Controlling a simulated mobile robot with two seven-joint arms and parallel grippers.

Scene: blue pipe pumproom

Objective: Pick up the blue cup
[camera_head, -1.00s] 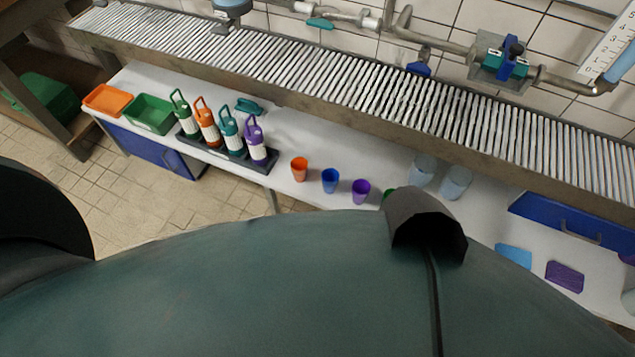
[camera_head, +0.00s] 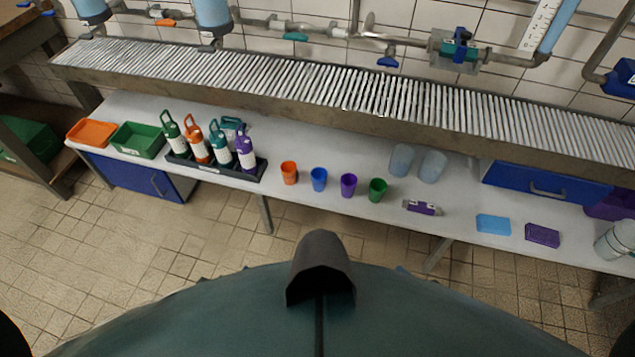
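The blue cup (camera_head: 319,179) stands upright on the white table (camera_head: 330,147), between an orange cup (camera_head: 289,173) on its left and a purple cup (camera_head: 348,185) on its right. A green cup (camera_head: 377,190) stands further right in the same row. The blue cup is fully in view and nothing touches it. Neither of my grippers is in view. My own dark green body fills the bottom of the view, below the table.
Several bottles stand in a dark tray (camera_head: 262,172) left of the cups. Orange (camera_head: 92,133) and green (camera_head: 138,140) bins sit at the far left. Two clear cups (camera_head: 401,160) stand behind the green cup. A ribbed metal shelf (camera_head: 330,85) overhangs the table's back. Tiled floor (camera_head: 205,235) is open in front.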

